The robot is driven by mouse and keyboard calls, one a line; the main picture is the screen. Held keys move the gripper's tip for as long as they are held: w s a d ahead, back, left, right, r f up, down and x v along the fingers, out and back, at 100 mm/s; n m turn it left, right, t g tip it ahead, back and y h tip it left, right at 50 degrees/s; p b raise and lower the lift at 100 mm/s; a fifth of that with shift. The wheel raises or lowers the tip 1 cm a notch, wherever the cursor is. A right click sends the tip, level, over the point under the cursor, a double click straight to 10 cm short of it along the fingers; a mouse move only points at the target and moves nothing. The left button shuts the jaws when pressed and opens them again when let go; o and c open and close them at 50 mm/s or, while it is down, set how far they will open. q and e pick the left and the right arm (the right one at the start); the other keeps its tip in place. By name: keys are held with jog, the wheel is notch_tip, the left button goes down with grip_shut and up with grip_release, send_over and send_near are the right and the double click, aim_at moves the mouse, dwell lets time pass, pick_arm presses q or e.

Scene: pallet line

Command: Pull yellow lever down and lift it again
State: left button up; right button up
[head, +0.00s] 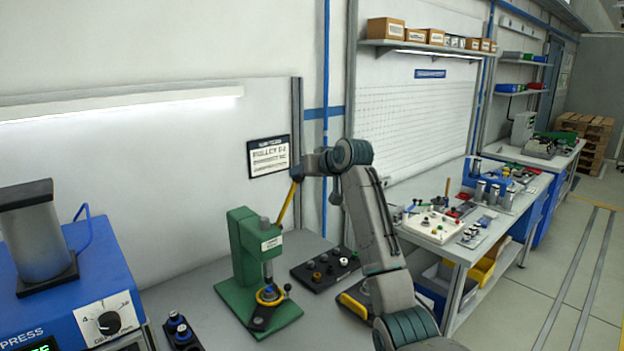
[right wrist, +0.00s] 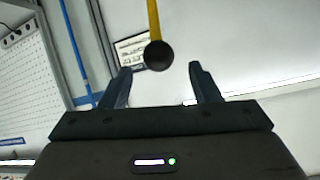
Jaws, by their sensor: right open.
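A green press (head: 250,255) stands on the grey bench, with its yellow lever (head: 287,205) pointing up and slightly right. In the right wrist view the lever (right wrist: 153,18) comes in from the top and ends in a black ball knob (right wrist: 158,55). My right gripper (head: 300,165) is at the lever's upper end, and its body hides the knob in the head view. In the right wrist view the right gripper (right wrist: 160,68) is open, with the knob between or just beyond its fingertips and a clear gap on both sides. My left gripper is not in view.
A blue machine (head: 75,285) with a dial stands at the left. A dark tray of small parts (head: 325,268) lies right of the press. A sign (head: 269,156) hangs on the wall behind the lever. A second bench with parts (head: 440,222) stands at the right.

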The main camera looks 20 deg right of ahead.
jog(key=v, duration=0.2)
jog(key=shift+s+r+b, duration=0.2)
jog(key=shift+s+b, duration=0.05)
jog(key=shift+b, duration=0.05)
jog(key=shift+d, duration=0.1)
